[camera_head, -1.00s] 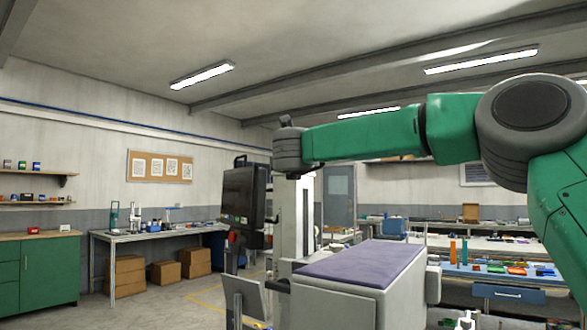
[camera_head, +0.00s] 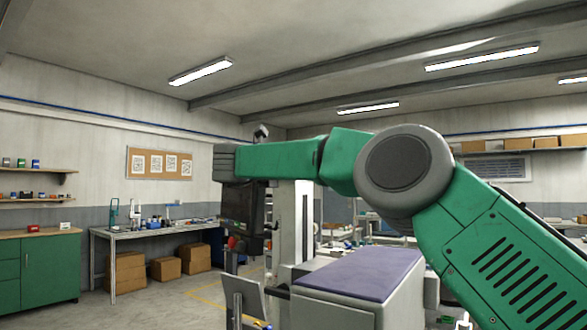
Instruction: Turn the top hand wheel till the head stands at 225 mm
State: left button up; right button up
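A machine with a pale upright column (camera_head: 294,225) stands near the middle. A dark screen box (camera_head: 240,206) hangs at its left, its upper part covered by my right arm; I cannot read any value on it. My green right arm comes in from the right and crosses in front of the column's top. Its grey end joint is above the screen box. No gripper fingers show clearly. A small dark piece (camera_head: 262,132) sticks up behind the arm; I cannot tell what it is. I cannot make out the top hand wheel. My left gripper is out of view.
A grey block with a purple top (camera_head: 360,272) stands in front of the column at right. A workbench (camera_head: 150,232) with cardboard boxes (camera_head: 195,258) under it and a green cabinet (camera_head: 40,268) stand along the left wall. Open floor lies between them and the machine.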

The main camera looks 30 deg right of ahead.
jog(key=shift+w+f, duration=0.1)
jog(key=shift+f, duration=0.15)
jog(key=o, duration=1.1)
jog(key=shift+d, duration=0.1)
jog(key=shift+v, duration=3.65)
